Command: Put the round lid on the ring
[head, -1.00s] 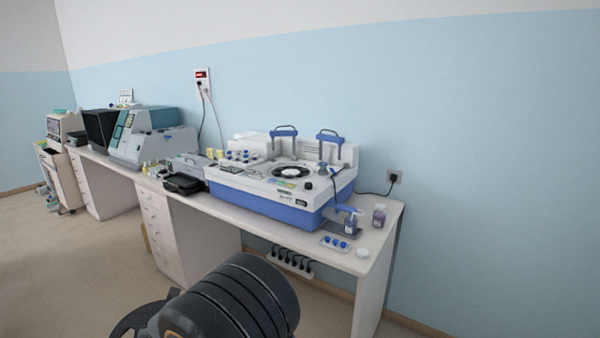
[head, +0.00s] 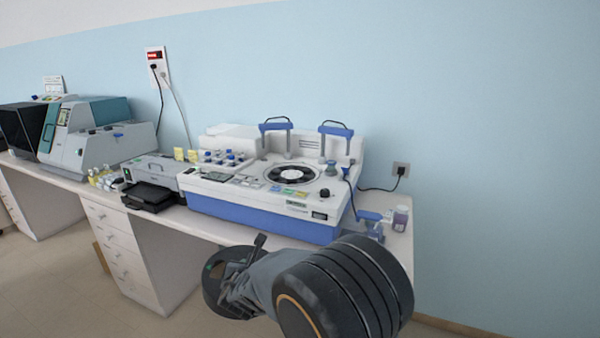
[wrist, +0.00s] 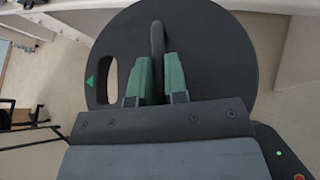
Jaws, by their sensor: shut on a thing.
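The round lid (wrist: 215,60) is a dark grey disc with a raised middle handle, an oval slot and a green triangle mark. My gripper (wrist: 157,85) is shut on the handle, with green finger pads on either side. In the head view the lid (head: 212,290) hangs in front of the bench, tilted and partly hidden by my arm. The ring (head: 291,174) is the round dark opening with a pale centre on top of the white and blue staining machine, beyond and above the lid in the picture. The ring looks uncovered.
The staining machine (head: 265,212) stands on the bench, with two blue-topped posts (head: 336,145) behind the ring. Blue-capped bottles (head: 230,158) stand left of it. A black tray (head: 146,197) lies left.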

